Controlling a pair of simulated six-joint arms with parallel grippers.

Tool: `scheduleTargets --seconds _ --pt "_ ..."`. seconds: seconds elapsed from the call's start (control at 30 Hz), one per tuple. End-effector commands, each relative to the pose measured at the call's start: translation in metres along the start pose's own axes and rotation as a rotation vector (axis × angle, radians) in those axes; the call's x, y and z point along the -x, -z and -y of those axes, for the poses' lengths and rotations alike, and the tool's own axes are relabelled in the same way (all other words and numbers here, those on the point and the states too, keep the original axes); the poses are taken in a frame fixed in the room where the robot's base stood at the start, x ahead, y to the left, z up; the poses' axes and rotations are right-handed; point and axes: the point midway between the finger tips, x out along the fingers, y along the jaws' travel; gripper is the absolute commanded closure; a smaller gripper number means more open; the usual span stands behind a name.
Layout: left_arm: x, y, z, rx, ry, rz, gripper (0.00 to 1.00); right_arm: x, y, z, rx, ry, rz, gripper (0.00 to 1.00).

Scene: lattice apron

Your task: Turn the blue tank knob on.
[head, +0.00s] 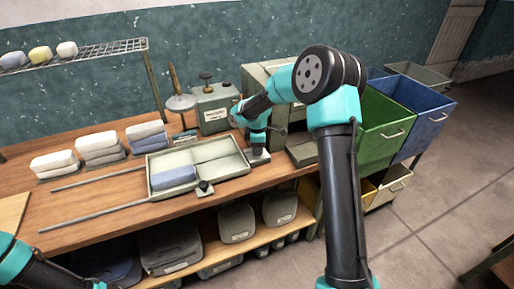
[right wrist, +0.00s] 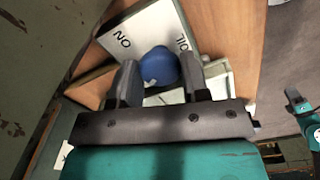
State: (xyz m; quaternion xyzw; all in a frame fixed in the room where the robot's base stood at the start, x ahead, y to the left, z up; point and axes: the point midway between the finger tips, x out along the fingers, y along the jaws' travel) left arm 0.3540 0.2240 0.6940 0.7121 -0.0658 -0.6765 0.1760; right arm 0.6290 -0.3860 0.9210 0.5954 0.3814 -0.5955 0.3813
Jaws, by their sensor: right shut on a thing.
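The blue knob (right wrist: 160,66) shows in the right wrist view, on a pale plate (right wrist: 145,28) with dark lettering at its two far corners. My right gripper (right wrist: 160,82) is shut on the blue knob, with one finger on each side of it. In the head view my right gripper (head: 257,146) points down over the pale plate (head: 259,158) at the back right of the bench, and the knob is hidden there. My left arm shows only in the bottom left corner of the head view, and its gripper is out of sight.
A grey tank (head: 214,110) with a dark top knob stands left of my right gripper. A shallow divided tray (head: 222,174) holds a blue-grey block in front. Folded stacks (head: 98,146) lie at the left. Green (head: 382,128) and blue (head: 424,118) bins stand at the right.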

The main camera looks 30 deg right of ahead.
Motion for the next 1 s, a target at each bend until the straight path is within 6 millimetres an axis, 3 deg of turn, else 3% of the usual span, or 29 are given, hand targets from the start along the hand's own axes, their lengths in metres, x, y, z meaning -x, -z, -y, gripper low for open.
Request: scheduleTargets --seconds 1.0 --pt "0.0 0.0 0.0 0.0 0.0 0.0 0.57 0.0006 0.0 -0.0002 -0.958 -0.001 0.0 0.82"
